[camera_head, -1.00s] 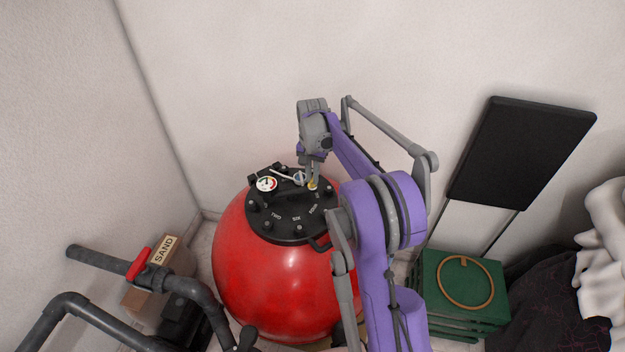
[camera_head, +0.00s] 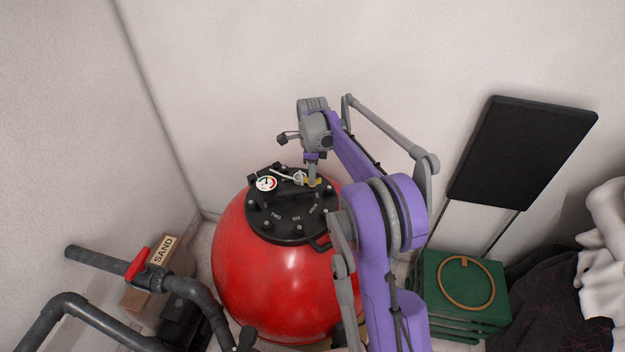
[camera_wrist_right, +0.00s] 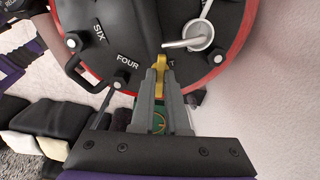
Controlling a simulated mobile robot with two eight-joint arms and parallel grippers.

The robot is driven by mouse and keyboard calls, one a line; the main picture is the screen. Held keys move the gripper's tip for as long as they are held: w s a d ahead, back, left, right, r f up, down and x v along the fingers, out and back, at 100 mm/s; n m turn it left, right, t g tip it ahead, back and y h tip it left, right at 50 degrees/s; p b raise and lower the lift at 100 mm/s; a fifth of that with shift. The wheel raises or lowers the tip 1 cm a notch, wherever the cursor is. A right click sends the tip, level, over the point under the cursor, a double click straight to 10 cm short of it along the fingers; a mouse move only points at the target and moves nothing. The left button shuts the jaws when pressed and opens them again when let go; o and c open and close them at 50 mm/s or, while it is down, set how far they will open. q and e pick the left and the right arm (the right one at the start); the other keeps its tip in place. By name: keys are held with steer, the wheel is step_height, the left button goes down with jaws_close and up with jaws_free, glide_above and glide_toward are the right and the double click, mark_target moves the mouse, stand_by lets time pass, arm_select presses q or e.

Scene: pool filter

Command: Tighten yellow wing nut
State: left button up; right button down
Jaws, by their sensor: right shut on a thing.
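The yellow wing nut (camera_wrist_right: 160,66) sits on the black lid (camera_head: 281,224) of the red filter tank (camera_head: 270,285). In the head view the wing nut (camera_head: 314,182) shows as a small yellow piece at the lid's far right edge, partly hidden by my gripper. My right gripper (camera_head: 312,180) reaches down onto it from above. In the right wrist view the fingers (camera_wrist_right: 160,74) are closed together on the wing nut, next to the word FOUR. My left gripper is not in view.
A white-faced gauge (camera_head: 267,184) and a pale metal lever (camera_head: 284,173) stand on the lid near the wing nut. Grey pipes with a red valve handle (camera_head: 139,265) are at the lower left. Green crates (camera_head: 436,284) stand at the right.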

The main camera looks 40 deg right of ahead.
steer(key=c, duration=0.8)
jaws_free()
steer(key=shift+r+p, duration=1.55)
steer(key=shift+r, duration=1.55)
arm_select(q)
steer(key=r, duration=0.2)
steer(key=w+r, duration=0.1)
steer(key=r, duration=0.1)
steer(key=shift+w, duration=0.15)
arm_select(e)
steer(key=shift+f, duration=0.1)
